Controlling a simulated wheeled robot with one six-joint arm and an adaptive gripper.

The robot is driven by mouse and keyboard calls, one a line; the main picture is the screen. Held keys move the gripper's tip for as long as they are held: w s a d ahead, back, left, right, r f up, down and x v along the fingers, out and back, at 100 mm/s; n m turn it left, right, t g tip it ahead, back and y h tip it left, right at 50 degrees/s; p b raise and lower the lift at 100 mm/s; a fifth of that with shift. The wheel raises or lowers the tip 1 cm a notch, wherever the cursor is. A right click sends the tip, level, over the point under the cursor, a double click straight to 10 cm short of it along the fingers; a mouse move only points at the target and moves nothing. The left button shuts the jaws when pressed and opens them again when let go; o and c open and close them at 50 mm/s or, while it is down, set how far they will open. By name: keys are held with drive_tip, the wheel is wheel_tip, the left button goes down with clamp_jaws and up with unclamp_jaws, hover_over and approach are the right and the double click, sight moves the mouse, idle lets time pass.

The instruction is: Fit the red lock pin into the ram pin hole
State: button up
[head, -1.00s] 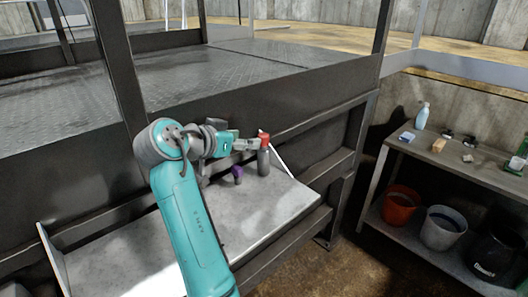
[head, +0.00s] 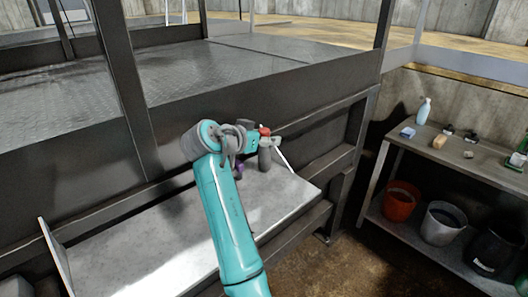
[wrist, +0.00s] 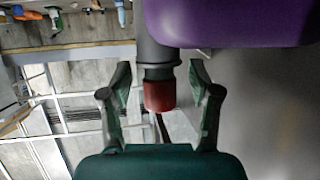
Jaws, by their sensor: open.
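The red lock pin stands upright on the pale metal shelf, with a red cap (head: 265,131) over a dark grey body (head: 265,157). In the wrist view its red cap (wrist: 159,96) shows between the two fingers, with the grey body beyond. My gripper (wrist: 160,88) is open, with a finger on each side of the cap and visible gaps to both. In the head view my gripper (head: 264,142) is at the upper part of the pin, partly hidden by my arm. I cannot make out the ram pin hole.
A purple-topped object (head: 239,168) stands just left of the pin and looms close in the wrist view (wrist: 230,22). The pale shelf (head: 150,255) is otherwise largely clear. A side bench (head: 480,158) at right holds a spray bottle (head: 424,111) and small items, with buckets below.

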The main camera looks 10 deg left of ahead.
drive_tip(key=shift+c, duration=0.3)
clamp_jaws()
drive_tip(key=shift+r, duration=0.15)
